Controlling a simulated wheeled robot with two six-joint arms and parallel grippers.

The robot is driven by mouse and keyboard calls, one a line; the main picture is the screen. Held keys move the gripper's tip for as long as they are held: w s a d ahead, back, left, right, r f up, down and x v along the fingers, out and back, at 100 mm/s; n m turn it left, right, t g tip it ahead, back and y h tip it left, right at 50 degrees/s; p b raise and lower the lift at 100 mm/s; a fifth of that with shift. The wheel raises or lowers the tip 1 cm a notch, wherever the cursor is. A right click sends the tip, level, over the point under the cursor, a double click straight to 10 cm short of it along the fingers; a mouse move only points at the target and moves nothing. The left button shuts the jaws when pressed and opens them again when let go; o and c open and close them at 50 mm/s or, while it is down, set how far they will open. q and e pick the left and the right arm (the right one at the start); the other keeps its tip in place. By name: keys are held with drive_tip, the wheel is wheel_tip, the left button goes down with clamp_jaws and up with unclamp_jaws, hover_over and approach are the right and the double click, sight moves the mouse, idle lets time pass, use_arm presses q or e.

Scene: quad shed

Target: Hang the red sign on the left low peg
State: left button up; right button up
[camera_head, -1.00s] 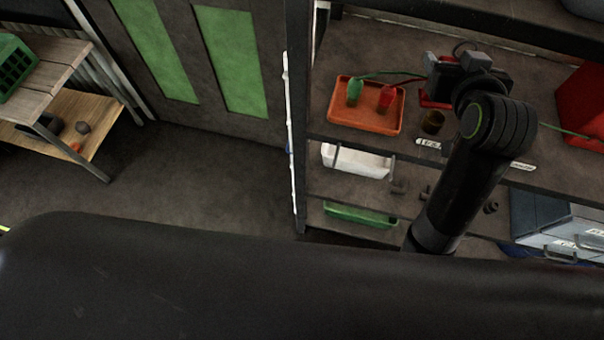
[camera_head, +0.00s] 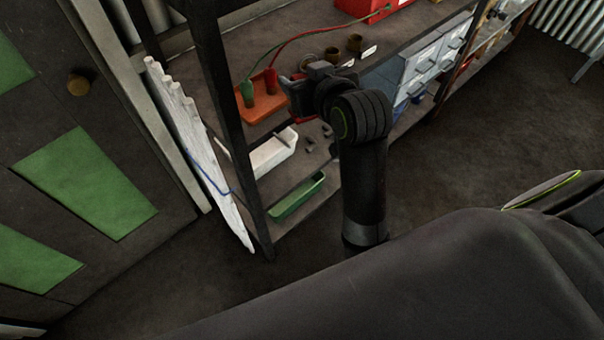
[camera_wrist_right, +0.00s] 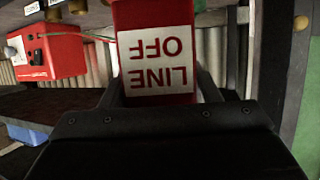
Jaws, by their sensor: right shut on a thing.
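The red sign (camera_wrist_right: 156,55) has a white label reading LINE OFF, upside down in the right wrist view. My right gripper (camera_wrist_right: 158,98) is shut on it, with a finger on each side of its lower part. In the head view my right gripper (camera_head: 300,95) is in front of the shelf, beside the orange tray. The arm hides most of the sign there; only a bit of red shows below the gripper. My left gripper is not in view. I cannot make out the left low peg in either view.
The orange tray (camera_head: 265,104) holds green and red clamps with cables. A white bin (camera_head: 272,152) and a green tray (camera_head: 298,196) sit on lower shelves. White boards (camera_head: 200,150) lean at the shelf's left end, near a green-panelled door (camera_head: 85,185). Floor right of the shelf is open.

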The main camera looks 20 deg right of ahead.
drive_tip(key=s+a+f+n+y+b, duration=0.1)
drive_tip(key=s+f+n+y+b, duration=0.15)
drive_tip(key=f, duration=0.95)
drive_tip(key=s+f+n+y+b, duration=0.1)
drive_tip(key=s+f+y+b, duration=0.15)
drive_tip(key=f, duration=0.85)
drive_tip(key=w+a+f+h+b, duration=0.1)
drive_tip(key=w+a+b, duration=0.2)
drive_tip(key=w, duration=0.6)
drive_tip(key=shift+a+f+g, duration=0.2)
drive_tip(key=shift+a+g, duration=0.1)
drive_tip(key=shift+g, duration=0.1)
drive_tip(key=shift+f, duration=0.2)
drive_tip(key=o, duration=1.1)
drive_tip(key=shift+s, duration=0.2)
